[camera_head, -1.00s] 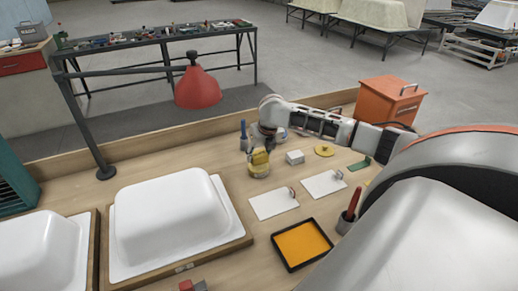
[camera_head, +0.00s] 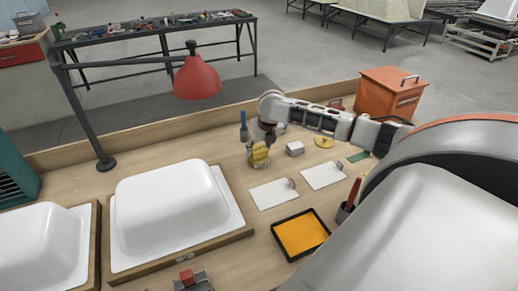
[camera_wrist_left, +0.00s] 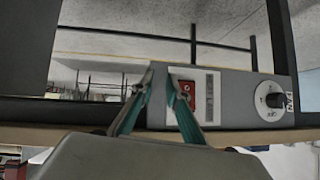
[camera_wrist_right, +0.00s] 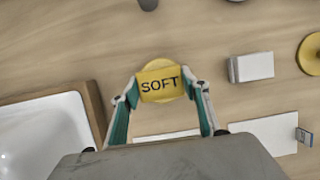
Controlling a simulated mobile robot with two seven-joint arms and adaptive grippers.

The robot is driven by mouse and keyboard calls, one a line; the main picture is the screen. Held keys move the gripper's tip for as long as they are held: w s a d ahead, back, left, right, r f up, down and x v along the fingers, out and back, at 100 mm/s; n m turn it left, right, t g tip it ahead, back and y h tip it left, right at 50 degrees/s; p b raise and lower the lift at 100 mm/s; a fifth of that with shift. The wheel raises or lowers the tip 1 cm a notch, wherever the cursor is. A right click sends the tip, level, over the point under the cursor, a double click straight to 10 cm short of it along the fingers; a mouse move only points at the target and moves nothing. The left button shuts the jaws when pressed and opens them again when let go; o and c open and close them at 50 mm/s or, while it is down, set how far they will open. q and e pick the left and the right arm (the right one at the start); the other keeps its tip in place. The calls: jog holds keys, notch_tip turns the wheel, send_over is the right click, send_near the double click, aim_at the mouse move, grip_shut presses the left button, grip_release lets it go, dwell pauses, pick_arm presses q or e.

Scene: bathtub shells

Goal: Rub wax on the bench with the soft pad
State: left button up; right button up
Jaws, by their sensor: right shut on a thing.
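My right gripper (camera_wrist_right: 161,80) is shut on the yellow soft pad (camera_wrist_right: 160,84), which has SOFT printed on it. In the head view the pad (camera_head: 260,153) is at the gripper's tip, at the back middle of the wooden bench (camera_head: 225,265). A round yellow thing (camera_wrist_right: 158,65) is directly behind the pad and mostly hidden by it; I cannot tell whether they touch. My left gripper (camera_wrist_left: 161,74) shows only in the left wrist view, empty, with a narrow gap between its fingertips, in front of a grey box with a dial (camera_wrist_left: 235,97).
White tub shells (camera_head: 170,210) stand on the left. A black tray with orange content (camera_head: 300,235), white plates (camera_head: 273,194), a small white block (camera_head: 295,148) and a yellow disc (camera_head: 324,142) lie on the right. A red lamp (camera_head: 197,78) hangs over the back. Bare wood lies between.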

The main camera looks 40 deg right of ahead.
aim_at(259, 149)
jog(key=shift+f, duration=0.5)
dwell(1.3)
jog(key=shift+r, duration=3.55)
